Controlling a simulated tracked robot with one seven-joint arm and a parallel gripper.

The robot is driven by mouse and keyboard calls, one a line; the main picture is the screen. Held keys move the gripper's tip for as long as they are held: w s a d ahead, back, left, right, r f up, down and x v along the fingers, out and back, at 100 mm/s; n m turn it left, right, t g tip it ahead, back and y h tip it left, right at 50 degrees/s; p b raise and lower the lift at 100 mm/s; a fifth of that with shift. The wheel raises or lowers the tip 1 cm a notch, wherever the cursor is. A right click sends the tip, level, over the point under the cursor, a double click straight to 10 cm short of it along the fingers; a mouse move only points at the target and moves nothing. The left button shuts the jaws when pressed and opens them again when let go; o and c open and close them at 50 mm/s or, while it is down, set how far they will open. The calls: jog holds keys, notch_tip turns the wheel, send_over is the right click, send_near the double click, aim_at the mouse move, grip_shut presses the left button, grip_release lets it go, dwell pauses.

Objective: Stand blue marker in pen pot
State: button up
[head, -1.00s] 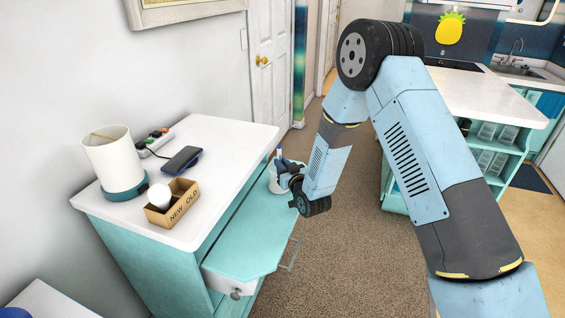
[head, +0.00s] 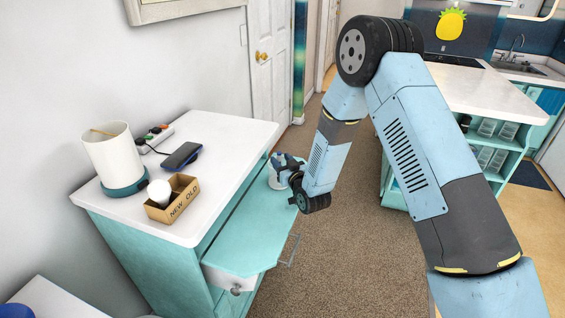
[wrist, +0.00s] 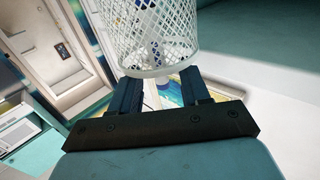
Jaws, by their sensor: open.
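The pen pot (wrist: 152,71) is a white wire-mesh cup at the top of the wrist view, just beyond my fingertips. In the head view the pot (head: 278,184) stands on the teal pull-out shelf, partly hidden by my gripper. A blue shape, likely the blue marker (wrist: 154,48), shows through the mesh inside the pot; its upper part is cut off by the frame edge. My gripper (wrist: 162,88) is open with nothing seen between its fingers. In the head view my gripper (head: 286,164) is at the pot's upper part; whether they touch cannot be told.
The teal shelf (head: 245,240) extends from a white-topped cabinet (head: 225,140). On the top are a white lamp (head: 112,155), a phone (head: 182,156), a power strip (head: 155,137) and a cardboard box (head: 175,200) with a bulb.

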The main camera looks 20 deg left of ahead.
jog(key=v, duration=1.3)
jog(key=shift+s+d, duration=0.25)
jog(key=shift+d, duration=0.05)
dwell(0.3)
jog(key=w+d+r+m+g+h, duration=0.1)
jog(key=w+d+r+h, duration=0.2)
jog(key=d+r, duration=0.45)
jog(key=w+d+r+m+g+h, duration=0.1)
jog(key=w+d+r+h, duration=0.2)
jog(key=d+r, duration=0.45)
jog(key=s+d+r+m+g+h, duration=0.2)
jog(key=s+d+r+m+h, duration=0.15)
jog(key=s+d+r, duration=0.6)
jog(key=s+d+r+m+g, duration=0.1)
jog(key=s+d+r, duration=0.1)
jog(key=s, duration=0.4)
jog(key=s+d+r+g+h, duration=0.1)
jog(key=s+d+r, duration=0.2)
jog(key=s+d, duration=0.2)
jog(key=s+d+r+m+g+h, duration=0.1)
jog(key=s+d, duration=0.3)
jog(key=s, duration=0.5)
jog(key=shift+s+r+m+g, duration=0.2)
jog(key=shift+r+m+g, duration=0.15)
jog(key=shift+r+g, duration=0.25)
